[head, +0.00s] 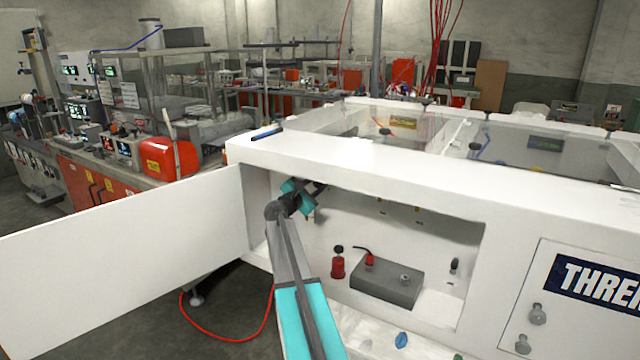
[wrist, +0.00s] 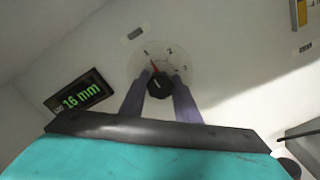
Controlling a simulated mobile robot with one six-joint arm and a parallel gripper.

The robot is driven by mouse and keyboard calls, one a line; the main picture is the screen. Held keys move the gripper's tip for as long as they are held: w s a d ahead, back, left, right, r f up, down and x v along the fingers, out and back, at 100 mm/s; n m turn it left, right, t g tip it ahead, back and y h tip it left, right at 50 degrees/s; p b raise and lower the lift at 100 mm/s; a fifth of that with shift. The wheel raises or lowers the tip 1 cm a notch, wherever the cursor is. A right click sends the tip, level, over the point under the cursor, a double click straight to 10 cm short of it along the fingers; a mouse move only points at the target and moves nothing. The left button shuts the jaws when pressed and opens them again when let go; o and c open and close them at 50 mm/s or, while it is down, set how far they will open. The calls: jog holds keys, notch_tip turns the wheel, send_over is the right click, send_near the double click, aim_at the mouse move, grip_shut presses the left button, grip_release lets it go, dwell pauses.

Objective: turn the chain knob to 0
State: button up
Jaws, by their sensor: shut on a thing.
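In the wrist view the chain knob (wrist: 159,84) is a small black knob on a pale round dial (wrist: 163,60) with several marks and numbers around it. A small red mark shows on the dial above the knob, left of its top. My gripper (wrist: 160,85) has its two purple-grey fingers on either side of the knob and is shut on it. In the head view my gripper (head: 305,200) reaches into the open white cabinet (head: 360,172) at its upper left; the knob is hidden there.
A display (wrist: 80,95) reading 16 mm sits left of the dial. The cabinet's open door (head: 130,255) extends left. Inside the cabinet are a grey box (head: 385,282) and a red bottle-like part (head: 338,264). A yellow-edged panel (wrist: 300,12) shows at the upper right of the wrist view.

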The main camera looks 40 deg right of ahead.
jog(key=o, duration=1)
jog(key=shift+w+a, duration=0.2)
jog(key=shift+o, duration=0.2)
jog(key=shift+s+d, duration=0.1)
jog(key=shift+s, duration=0.1)
jog(key=shift+s+a, duration=0.2)
jog(key=shift+a, duration=0.5)
jog(key=b+v, duration=0.2)
jog(key=v, duration=1)
jog(key=shift+a, duration=0.2)
jog(key=shift+w, duration=0.1)
